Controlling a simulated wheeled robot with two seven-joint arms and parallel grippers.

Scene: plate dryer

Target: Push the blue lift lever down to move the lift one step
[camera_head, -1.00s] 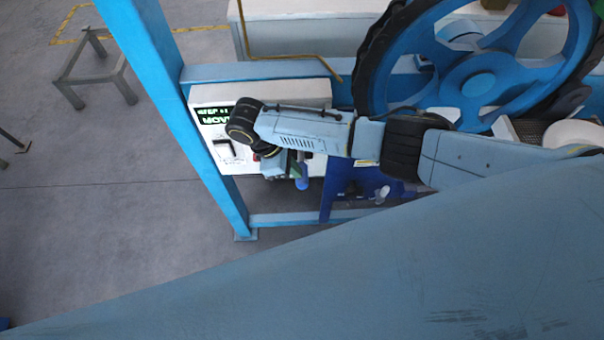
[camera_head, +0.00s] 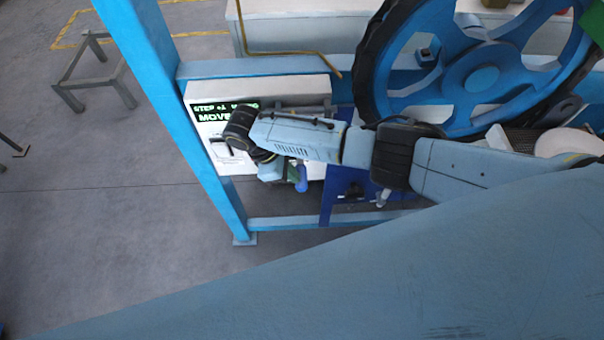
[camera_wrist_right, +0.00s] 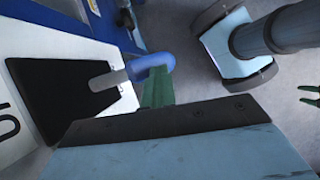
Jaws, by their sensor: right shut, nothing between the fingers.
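The blue lift lever (camera_head: 301,180) sticks out below the white control box (camera_head: 195,171), partly hidden by my right gripper (camera_head: 292,174). In the right wrist view the lever's rounded blue handle (camera_wrist_right: 150,66) sits on a grey rod from a black slot plate (camera_wrist_right: 50,98). My right gripper (camera_wrist_right: 158,88) is shut and empty, its green fingers right against or just beside the handle; contact cannot be told. Two small green prongs (camera_wrist_right: 311,95) at the right edge may be my left gripper's tips, cut off.
A blue frame post (camera_head: 178,115) stands left of the box. A large blue wheel with a black rim (camera_head: 482,78) is on the right, above my right arm. A blue panel (camera_head: 340,208) lies under the arm. Open grey floor is at left, with a metal stand (camera_head: 70,80).

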